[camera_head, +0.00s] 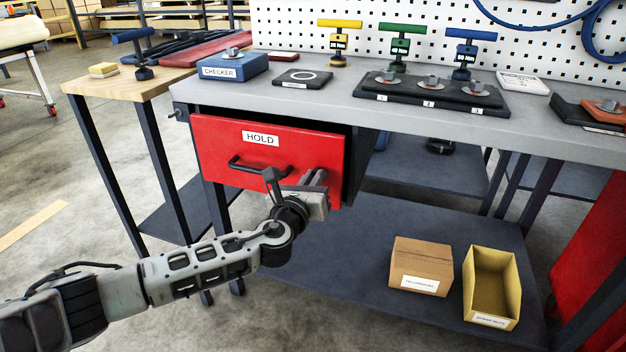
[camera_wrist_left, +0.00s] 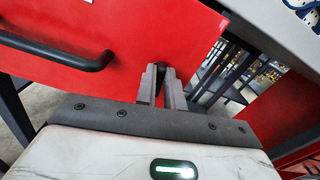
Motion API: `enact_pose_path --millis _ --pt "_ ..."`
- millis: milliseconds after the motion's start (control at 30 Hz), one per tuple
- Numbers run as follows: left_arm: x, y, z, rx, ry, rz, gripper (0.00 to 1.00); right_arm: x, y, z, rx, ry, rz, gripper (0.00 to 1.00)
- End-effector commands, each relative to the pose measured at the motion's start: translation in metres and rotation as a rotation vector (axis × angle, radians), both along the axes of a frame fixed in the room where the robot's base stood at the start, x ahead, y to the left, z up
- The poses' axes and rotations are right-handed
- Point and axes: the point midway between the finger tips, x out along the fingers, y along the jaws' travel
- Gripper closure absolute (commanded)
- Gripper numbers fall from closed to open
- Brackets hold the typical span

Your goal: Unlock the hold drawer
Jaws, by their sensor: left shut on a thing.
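The hold drawer (camera_head: 225,145) has a red front with a white HOLD label (camera_head: 261,138) and a dark bar handle (camera_head: 262,168); it hangs under the grey bench. My left gripper (camera_head: 318,180) is at the right part of the drawer front, right of the handle. In the left wrist view its fingers (camera_wrist_left: 162,83) are close together, with their tips at the red front (camera_wrist_left: 150,30). They are shut on a small dark part there, mostly hidden between the fingertips; I cannot tell its shape or whether it is turned. The drawer handle (camera_wrist_left: 60,50) is clear of the fingers. My right gripper is not in view.
The bench top (camera_head: 330,103) carries a blue CHECKER box (camera_head: 234,67), a black tray (camera_head: 432,97) with several metal parts and several coloured T-handled tools. A cardboard box (camera_head: 421,266) and a yellow bin (camera_head: 491,285) stand on the lower shelf.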

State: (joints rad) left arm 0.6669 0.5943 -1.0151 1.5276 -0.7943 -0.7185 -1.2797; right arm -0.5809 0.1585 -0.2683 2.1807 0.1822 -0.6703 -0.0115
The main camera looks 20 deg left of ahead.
Motion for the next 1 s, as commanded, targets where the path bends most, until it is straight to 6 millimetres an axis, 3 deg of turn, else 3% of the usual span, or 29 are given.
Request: enact_pose_path --millis 567,1000 --pt "0.0 0.006 -0.005 -0.513 0.019 0.003 1.0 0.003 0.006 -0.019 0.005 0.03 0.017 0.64" --pt "0.0 0.008 -0.008 -0.93 0.033 0.002 1.0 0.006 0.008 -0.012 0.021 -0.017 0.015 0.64"
